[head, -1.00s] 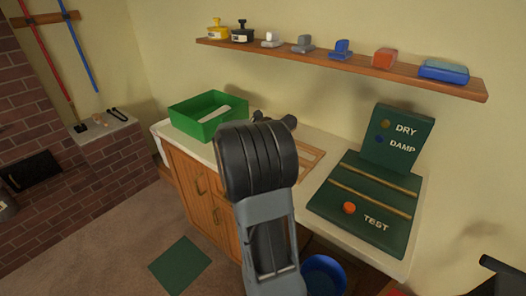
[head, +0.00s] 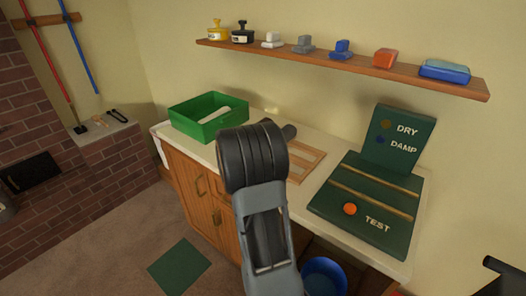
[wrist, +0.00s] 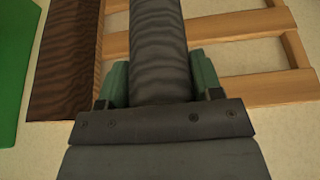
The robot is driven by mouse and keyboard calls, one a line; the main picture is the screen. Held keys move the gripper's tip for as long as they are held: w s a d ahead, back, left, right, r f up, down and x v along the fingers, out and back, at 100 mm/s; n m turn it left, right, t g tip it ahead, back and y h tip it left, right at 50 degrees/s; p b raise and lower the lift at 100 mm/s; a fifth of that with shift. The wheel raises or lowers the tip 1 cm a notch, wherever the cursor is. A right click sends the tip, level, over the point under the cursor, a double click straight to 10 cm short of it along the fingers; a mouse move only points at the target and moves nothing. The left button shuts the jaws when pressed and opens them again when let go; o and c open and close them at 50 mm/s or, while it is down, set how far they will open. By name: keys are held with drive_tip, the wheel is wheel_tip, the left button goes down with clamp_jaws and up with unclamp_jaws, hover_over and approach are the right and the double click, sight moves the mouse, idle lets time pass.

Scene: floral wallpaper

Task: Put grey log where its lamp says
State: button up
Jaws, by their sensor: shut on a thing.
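The grey log (wrist: 158,45) stands out in the wrist view, running up the middle between the green fingers of my gripper (wrist: 160,85). The gripper is shut on it. In the head view my arm hides the gripper and most or all of the log. The green test board (head: 335,205) is on the right of the counter, with an orange button (head: 350,209) by the word TEST. Its DRY lamp (head: 386,124) is dull amber and its DAMP lamp (head: 380,139) is dark blue; neither looks clearly lit.
A slatted wooden rack (head: 306,158) lies on the counter (head: 330,150), left of the board. A brown log (wrist: 65,60) lies beside it. A green box (head: 190,128) with a pale piece inside stands further left. A shelf (head: 350,68) above holds several small items.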

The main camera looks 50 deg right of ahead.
drive_tip(key=o, duration=1.3)
drive_tip(key=shift+f, duration=0.15)
drive_tip(key=shift+c, duration=0.2)
drive_tip(key=shift+r, duration=0.3)
drive_tip(key=w+v, duration=0.1)
drive_tip(key=v, duration=1.1)
drive_tip(key=s+a+f+m+y, duration=0.1)
drive_tip(key=s+a+m+y, duration=0.3)
drive_tip(key=a+m, duration=0.2)
drive_tip(key=s+a+f+m+t+y, duration=0.1)
drive_tip(key=s+a+m+y, duration=0.3)
drive_tip(key=a, duration=0.7)
drive_tip(key=s+a+f+m+y, duration=0.1)
drive_tip(key=s+a+m+y, duration=0.4)
drive_tip(key=a+m, duration=0.4)
drive_tip(key=shift+t+y+p, duration=0.3)
drive_tip(key=shift+t+p, duration=0.1)
drive_tip(key=shift+d, duration=0.1)
wheel_tip(320, 180, up, 8)
drive_tip(key=p, duration=0.7)
drive_tip(key=shift+s+r+t+p, duration=0.15)
drive_tip(key=shift+r+t+p, duration=0.05)
drive_tip(key=shift+t+p, duration=0.1)
